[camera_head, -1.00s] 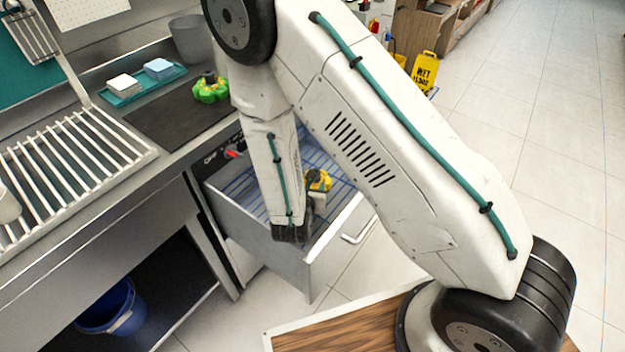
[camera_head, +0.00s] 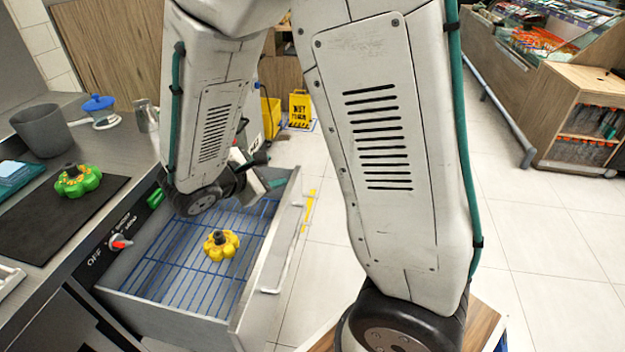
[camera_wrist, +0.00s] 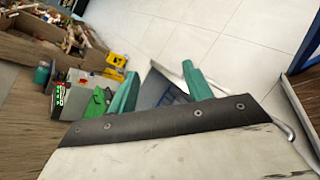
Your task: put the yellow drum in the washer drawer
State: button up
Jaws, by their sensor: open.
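The yellow drum (camera_head: 221,245), a lobed piece with a dark stub on top, rests on the blue wire rack inside the pulled-out washer drawer (camera_head: 165,314). Nothing touches it. My gripper (camera_head: 268,172) is at the drawer's far end, beyond the drum and apart from it. In the wrist view my gripper (camera_wrist: 163,82) shows two teal fingers spread apart with no object held between them. The drum does not show in the wrist view.
A similar green drum (camera_head: 77,180) sits on the black mat (camera_head: 45,226) on the counter, near a grey bin (camera_head: 45,130). A yellow wet-floor sign (camera_head: 299,108) stands behind.

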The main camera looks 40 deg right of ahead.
jog(key=s+a+r+m+y, duration=0.2)
jog(key=s+r+m+y, duration=0.4)
jog(key=s, duration=0.4)
jog(key=s+a+r+m+g+y, duration=0.1)
jog(key=s+a+r+m+y, duration=0.2)
jog(key=s+r+m+y, duration=0.3)
jog(key=s+m, duration=0.2)
jog(key=s, duration=0.2)
jog(key=shift+r+g, duration=0.3)
jog(key=shift+s+a, duration=0.1)
